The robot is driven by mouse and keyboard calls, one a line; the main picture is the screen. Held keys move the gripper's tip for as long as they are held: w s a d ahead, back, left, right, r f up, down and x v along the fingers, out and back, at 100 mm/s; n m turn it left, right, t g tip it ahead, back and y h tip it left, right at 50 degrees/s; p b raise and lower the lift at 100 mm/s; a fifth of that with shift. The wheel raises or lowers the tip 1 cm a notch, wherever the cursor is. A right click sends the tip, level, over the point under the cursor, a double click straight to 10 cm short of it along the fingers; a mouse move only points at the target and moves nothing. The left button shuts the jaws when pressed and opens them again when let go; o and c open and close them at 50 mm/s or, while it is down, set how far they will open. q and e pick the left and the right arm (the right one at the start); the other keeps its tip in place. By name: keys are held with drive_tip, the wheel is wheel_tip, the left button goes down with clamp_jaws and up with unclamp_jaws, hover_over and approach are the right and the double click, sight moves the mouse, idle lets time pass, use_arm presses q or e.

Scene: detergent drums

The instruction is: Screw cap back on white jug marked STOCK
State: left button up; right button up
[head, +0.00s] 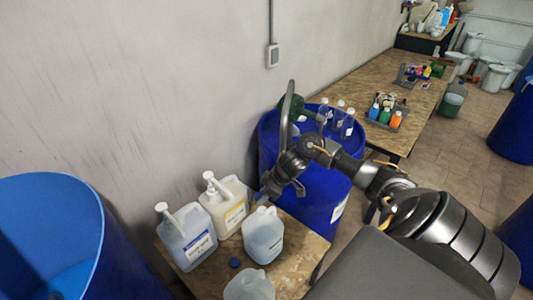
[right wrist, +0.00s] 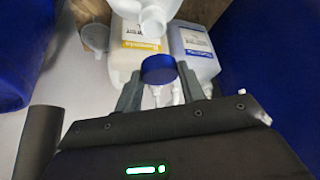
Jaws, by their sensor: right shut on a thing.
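A whitish translucent jug (head: 263,240) stands upright on the wooden table below my right gripper (head: 266,193). Its bare neck (right wrist: 153,25) shows at the top of the right wrist view. The right gripper (right wrist: 158,80) is shut on a blue cap (right wrist: 158,69), held between its fingertips. The cap is close to the jug's neck and appears apart from it. I cannot read a STOCK mark on the jug. My left gripper is not in view.
Two pump bottles, one with a blue label (head: 188,240) and one with a yellow label (head: 226,207), stand beside the jug. A loose blue cap (head: 234,262) and another pale jug (head: 249,287) are in front. Blue drums (head: 335,195) (head: 50,225) flank the wooden table (head: 298,262).

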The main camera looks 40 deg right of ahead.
sight(265, 208)
drive_tip(key=shift+f+b, duration=0.55)
drive_tip(key=shift+f, duration=0.05)
drive_tip(key=shift+f+b, duration=0.35)
drive_tip(key=shift+b, duration=0.05)
drive_tip(key=shift+d+f+b, duration=0.1)
drive_tip(key=shift+f+b, duration=0.85)
drive_tip(key=shift+b, duration=0.25)
drive_tip(key=shift+f, duration=0.45)
drive_tip(key=shift+s+f+p, duration=0.1)
drive_tip(key=shift+f+p, duration=0.1)
drive_tip(key=shift+p, duration=0.1)
drive_tip(key=shift+p, duration=0.3)
drive_tip(key=shift+f, duration=0.55)
drive_tip(key=shift+f, duration=0.7)
idle(1.1)
